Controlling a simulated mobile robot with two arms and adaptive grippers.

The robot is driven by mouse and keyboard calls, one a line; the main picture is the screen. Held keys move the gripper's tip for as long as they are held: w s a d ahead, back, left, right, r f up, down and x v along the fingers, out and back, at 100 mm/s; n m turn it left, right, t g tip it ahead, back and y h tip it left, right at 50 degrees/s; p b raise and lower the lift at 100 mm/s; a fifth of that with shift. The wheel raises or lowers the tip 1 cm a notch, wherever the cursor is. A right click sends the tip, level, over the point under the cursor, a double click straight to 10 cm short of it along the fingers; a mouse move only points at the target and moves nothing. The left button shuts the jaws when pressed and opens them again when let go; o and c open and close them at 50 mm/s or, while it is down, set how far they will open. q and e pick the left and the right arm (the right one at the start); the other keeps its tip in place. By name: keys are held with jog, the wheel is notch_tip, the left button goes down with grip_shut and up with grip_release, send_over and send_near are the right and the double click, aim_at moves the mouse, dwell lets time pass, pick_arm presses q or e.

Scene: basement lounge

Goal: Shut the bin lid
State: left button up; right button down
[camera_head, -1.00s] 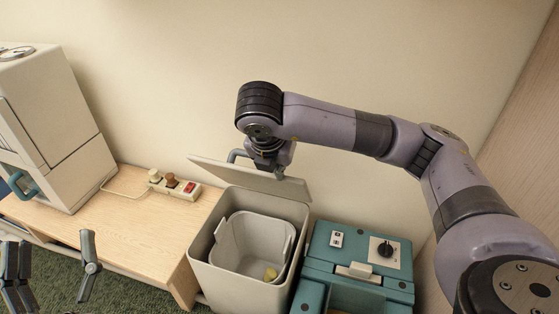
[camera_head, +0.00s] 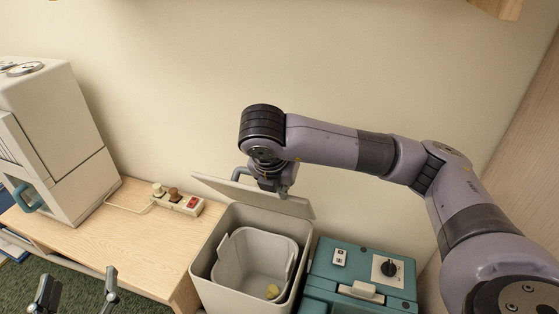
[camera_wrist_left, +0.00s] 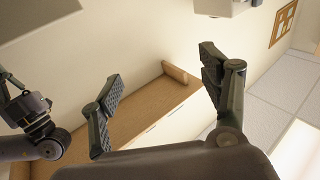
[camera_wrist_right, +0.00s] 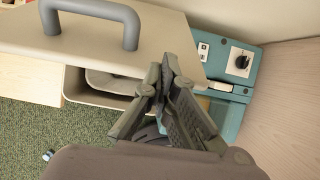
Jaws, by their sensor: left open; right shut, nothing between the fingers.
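The grey bin (camera_head: 238,296) stands between the wooden bench and the teal case. Its lid (camera_head: 240,193) is hinged up and tilted open, with a grey handle (camera_head: 238,172) on its back side. Inside is a lighter inner bucket (camera_head: 252,262) with a small yellow item (camera_head: 272,291). My right gripper (camera_head: 278,190) is at the lid's upper side, beside the handle. In the right wrist view its fingers (camera_wrist_right: 165,90) are closed and empty, over the lid (camera_wrist_right: 150,40) edge; contact is unclear. My left gripper (camera_head: 78,290) is open and empty at lower left, away from the bin.
A wooden bench (camera_head: 115,240) carries a white appliance (camera_head: 60,140) and a power strip (camera_head: 180,201) with plugs and a cable. The teal case (camera_head: 345,280) stands close to the bin's right. A wall (camera_head: 330,70) is behind; green carpet (camera_head: 60,275) lies in front.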

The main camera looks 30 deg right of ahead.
jog(key=shift+s+r+p, duration=0.1)
jog(key=shift+r+p, duration=0.65)
pick_arm(q)
jog(key=s+a+f+g+y+p, duration=0.1)
jog(key=s+f+g, duration=0.1)
jog(key=f+g, duration=0.3)
jog(key=s+a+f+g+y+p, duration=0.1)
jog(key=s+a+f+g, duration=0.15)
jog(key=f, duration=0.45)
jog(key=s+a+f+g+y+p, duration=0.1)
jog(key=s+f+g+p, duration=0.1)
jog(key=s+g, duration=0.2)
jog(key=s+a+f+g+y+p, duration=0.1)
jog(key=s+a+f+g+p, duration=0.1)
jog(key=s, duration=0.6)
jog(key=shift+s+a+f+n+g, duration=0.15)
jog(key=shift+a+f+n+g, duration=0.2)
jog(key=shift+g, duration=0.5)
pick_arm(e)
notch_tip(320, 180, up, 6)
jog(key=a, duration=0.1)
jog(key=shift+s, duration=0.45)
pick_arm(q)
jog(key=shift+d, duration=0.1)
pick_arm(e)
jog(key=shift+a, duration=0.1)
pick_arm(q)
jog(key=shift+r, duration=0.1)
